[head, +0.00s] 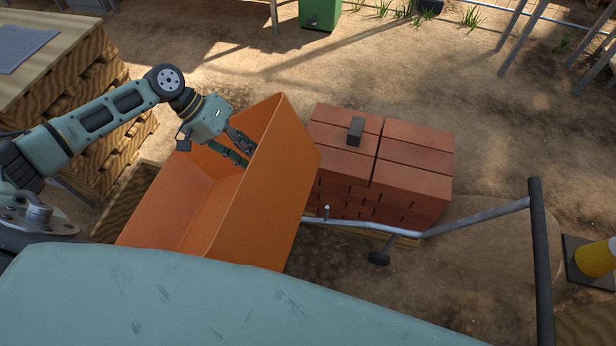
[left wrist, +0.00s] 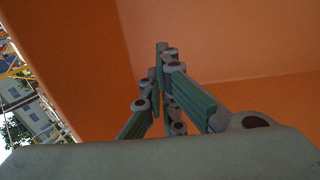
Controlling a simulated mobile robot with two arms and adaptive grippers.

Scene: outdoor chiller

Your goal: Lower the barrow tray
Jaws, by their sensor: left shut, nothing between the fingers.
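The orange barrow tray (head: 215,205) stands tilted in the head view, with its right-hand wall raised high beside the brick stack. My left arm comes in from the left, and my left gripper (head: 243,150) is over the tray's opening, near the top of the inner side of that raised wall. The gripper is shut and empty. In the left wrist view the fingers (left wrist: 162,50) are close together, with the orange tray wall (left wrist: 220,30) filling the background. Whether the fingertips touch the wall cannot be told. My right gripper is not in view.
A stack of red bricks (head: 415,165) with a small dark block (head: 355,131) on top stands right of the tray. A grey metal handle (head: 470,221) with a black grip (head: 541,260) reaches to the right. Wooden pallets (head: 85,90) stand at the left. A yellow post (head: 597,258) is at the right.

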